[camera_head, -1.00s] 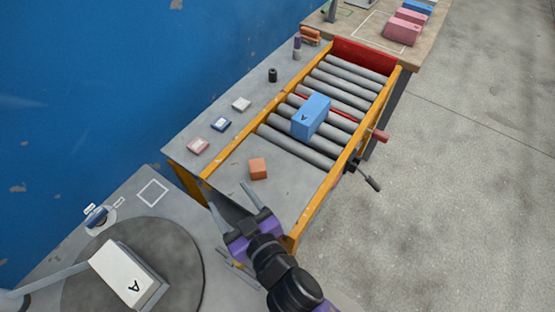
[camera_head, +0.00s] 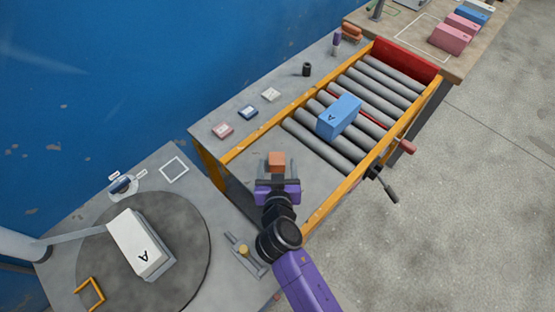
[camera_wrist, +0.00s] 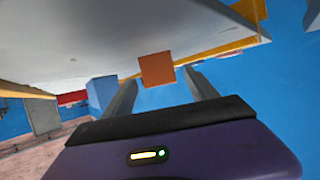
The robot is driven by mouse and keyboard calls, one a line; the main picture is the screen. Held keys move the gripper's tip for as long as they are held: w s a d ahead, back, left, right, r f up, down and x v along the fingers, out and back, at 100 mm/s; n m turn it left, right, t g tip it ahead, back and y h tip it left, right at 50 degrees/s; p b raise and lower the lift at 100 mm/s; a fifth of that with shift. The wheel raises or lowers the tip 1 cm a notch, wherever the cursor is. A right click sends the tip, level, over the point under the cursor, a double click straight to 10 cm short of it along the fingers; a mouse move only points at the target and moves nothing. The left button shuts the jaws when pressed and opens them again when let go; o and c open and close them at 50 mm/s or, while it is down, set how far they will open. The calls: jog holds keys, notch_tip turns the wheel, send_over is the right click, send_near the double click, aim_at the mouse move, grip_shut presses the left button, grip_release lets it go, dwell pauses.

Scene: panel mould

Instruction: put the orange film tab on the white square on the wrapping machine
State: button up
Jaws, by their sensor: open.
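The orange film tab, seen as a small orange block (camera_head: 277,158), rests on the grey plate at the near end of the roller conveyor. My gripper (camera_head: 277,172) is open just on the near side of it, one finger toward each side. In the wrist view the orange block (camera_wrist: 157,69) appears between the open fingers of my gripper (camera_wrist: 160,76), with no visible contact; how deep it sits between them is unclear. The white square (camera_head: 174,170) is an empty outline on the grey wrapping machine (camera_head: 225,211), left of my gripper.
A white box (camera_head: 135,240) marked A stands on the round turntable (camera_head: 190,225). A blue box (camera_head: 338,117) lies on the rollers. Orange rails (camera_head: 330,205) edge the conveyor. Small pink, blue and white pads (camera_head: 270,95) lie on the ledge behind.

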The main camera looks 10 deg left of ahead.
aim_at(277, 166)
jog(key=shift+x, duration=1.55)
grip_shut()
jog(key=shift+r, duration=0.1)
